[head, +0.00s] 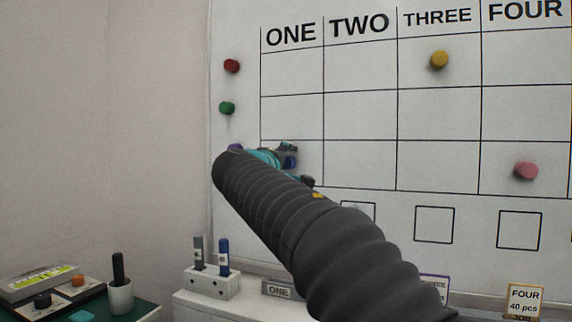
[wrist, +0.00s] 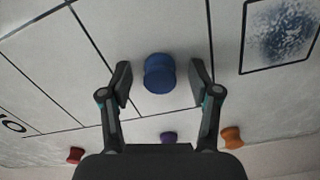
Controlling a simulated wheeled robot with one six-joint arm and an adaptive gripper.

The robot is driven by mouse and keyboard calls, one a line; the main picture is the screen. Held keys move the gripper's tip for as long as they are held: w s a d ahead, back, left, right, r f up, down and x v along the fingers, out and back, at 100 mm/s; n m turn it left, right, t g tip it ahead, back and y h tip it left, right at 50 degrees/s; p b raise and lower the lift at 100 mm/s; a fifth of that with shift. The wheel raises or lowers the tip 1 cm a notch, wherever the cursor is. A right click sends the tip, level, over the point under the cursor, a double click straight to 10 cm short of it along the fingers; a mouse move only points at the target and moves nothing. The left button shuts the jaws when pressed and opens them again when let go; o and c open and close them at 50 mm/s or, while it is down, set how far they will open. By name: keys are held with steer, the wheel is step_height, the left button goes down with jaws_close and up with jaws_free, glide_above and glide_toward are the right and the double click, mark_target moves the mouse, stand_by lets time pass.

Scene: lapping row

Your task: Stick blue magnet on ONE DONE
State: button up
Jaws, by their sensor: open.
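The blue magnet (head: 290,162) is on the whiteboard, seen against the bottom-row cell of column ONE in the head view. In the wrist view the blue magnet (wrist: 159,73) sits between my two fingertips, with a visible gap on each side. My gripper (wrist: 160,84) is open around it; it also shows in the head view (head: 287,160), partly hidden by my arm. The ONE heading (head: 290,34) is at the top of its column. No DONE label is readable; my arm covers part of the board below the cell.
Red (head: 232,66) and green (head: 227,108) magnets sit left of the grid. A purple magnet (head: 235,148) is close to my gripper. Yellow (head: 439,60) and pink (head: 526,170) magnets are farther right. A marker holder (head: 212,283) stands below the board.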

steer(key=v, duration=1.2)
steer(key=s+d+f+g+y, duration=0.1)
steer(key=s+f+g+y, duration=0.15)
steer(key=f, duration=0.85)
steer(key=s+d+f+g+y, duration=0.15)
steer(key=f+g, duration=0.25)
steer(key=f, duration=0.7)
steer(key=s+d+f+m+g+y, duration=0.1)
steer(key=s+d+f+m+g, duration=0.1)
steer(key=s+d+f+m, duration=0.3)
steer(key=s+d+f+m+g+y, duration=0.1)
steer(key=s+d+f+m+g, duration=0.2)
steer(key=s+d+f, duration=0.9)
steer(key=shift+s+d+f+m, duration=0.25)
steer(key=shift+s+d+m, duration=1.3)
steer(key=shift+s, duration=2.55)
